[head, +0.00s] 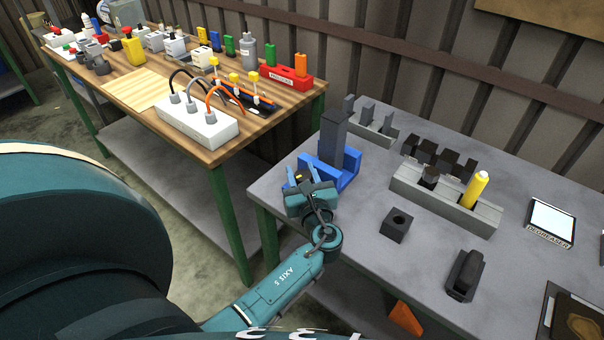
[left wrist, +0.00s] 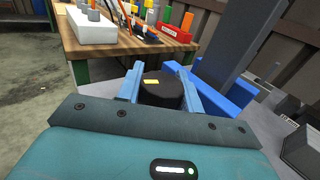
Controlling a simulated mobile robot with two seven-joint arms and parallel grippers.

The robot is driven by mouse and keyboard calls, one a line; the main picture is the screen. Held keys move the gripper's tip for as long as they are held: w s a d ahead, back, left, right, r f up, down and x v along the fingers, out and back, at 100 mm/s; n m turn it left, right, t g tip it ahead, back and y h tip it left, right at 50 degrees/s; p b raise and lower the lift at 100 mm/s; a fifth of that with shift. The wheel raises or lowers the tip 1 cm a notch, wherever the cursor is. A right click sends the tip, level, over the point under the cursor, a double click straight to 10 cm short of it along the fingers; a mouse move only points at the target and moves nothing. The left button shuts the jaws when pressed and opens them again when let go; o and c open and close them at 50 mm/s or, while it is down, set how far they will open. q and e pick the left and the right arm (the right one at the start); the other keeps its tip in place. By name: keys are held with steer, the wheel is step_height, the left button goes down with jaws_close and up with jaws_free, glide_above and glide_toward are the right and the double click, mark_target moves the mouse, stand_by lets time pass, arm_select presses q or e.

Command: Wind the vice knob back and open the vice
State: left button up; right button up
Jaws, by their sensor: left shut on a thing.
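The blue vice (head: 347,172) stands at the left corner of the grey table, with a tall dark grey block (head: 333,138) upright in it. The vice also shows in the left wrist view (left wrist: 228,92). My left gripper (head: 298,178) is at the vice's near left side. In the left wrist view its two blue fingers (left wrist: 160,90) are shut on the round black vice knob (left wrist: 161,90), which has a small yellow mark on its face. The gripper hides most of the knob in the head view. My right gripper is not in view.
On the grey table (head: 340,215) are a grey holder (head: 445,208) with a yellow bottle (head: 475,190), a black block (head: 397,224) and a dark clamp-like part (head: 464,275). A wooden table (head: 135,90) with a white socket box (head: 197,122) stands left. A gap separates the tables.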

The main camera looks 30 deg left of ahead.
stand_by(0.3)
arm_select(q)
steer(key=o, duration=1)
steer(key=shift+d, duration=0.1)
